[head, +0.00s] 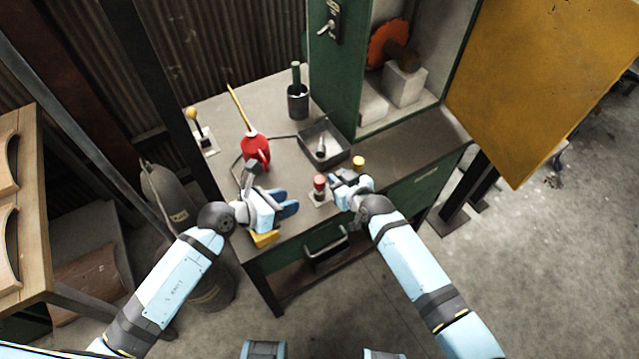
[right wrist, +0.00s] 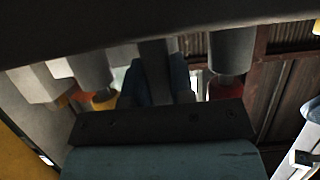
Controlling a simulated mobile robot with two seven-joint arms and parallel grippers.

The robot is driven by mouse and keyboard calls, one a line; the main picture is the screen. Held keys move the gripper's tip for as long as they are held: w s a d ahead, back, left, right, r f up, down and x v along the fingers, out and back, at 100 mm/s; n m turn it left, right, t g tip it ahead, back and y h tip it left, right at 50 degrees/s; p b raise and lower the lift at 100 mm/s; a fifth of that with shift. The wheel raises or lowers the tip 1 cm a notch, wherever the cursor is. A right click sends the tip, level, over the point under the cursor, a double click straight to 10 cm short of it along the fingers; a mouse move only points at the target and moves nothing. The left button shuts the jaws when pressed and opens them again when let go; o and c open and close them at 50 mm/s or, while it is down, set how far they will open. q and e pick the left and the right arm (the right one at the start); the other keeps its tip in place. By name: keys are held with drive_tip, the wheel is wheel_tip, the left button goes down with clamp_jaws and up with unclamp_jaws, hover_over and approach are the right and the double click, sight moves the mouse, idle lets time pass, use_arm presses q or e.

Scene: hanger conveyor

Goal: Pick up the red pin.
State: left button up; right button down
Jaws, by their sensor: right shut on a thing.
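The red pin (head: 319,183) stands upright on a pale plate near the table's front edge; its red cap and grey body also show in the right wrist view (right wrist: 228,86). My right gripper (head: 344,181) is just to its right, apart from it. In the right wrist view its blue fingers (right wrist: 156,84) are shut on a grey-bodied pin (right wrist: 155,60) between the red pin and a yellow pin (head: 358,162). The held pin's cap is hidden. My left gripper (head: 284,201) is open over the table, left of the red pin.
A grey tray (head: 338,150) with a small metal part lies behind the pins. A red oil can (head: 255,150) stands behind my left gripper. A dark cup (head: 298,104) stands farther back. A green cabinet (head: 340,70) rises behind, and a yellow panel (head: 545,75) hangs at the right.

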sight(320, 188)
use_arm(q)
drive_tip(key=shift+m+t, duration=0.7)
drive_tip(key=shift+m, duration=0.2)
drive_tip(key=x, duration=1)
drive_tip(key=shift+w+a+f, duration=0.15)
drive_tip(key=shift+w+a, duration=0.1)
drive_tip(key=c, duration=0.5)
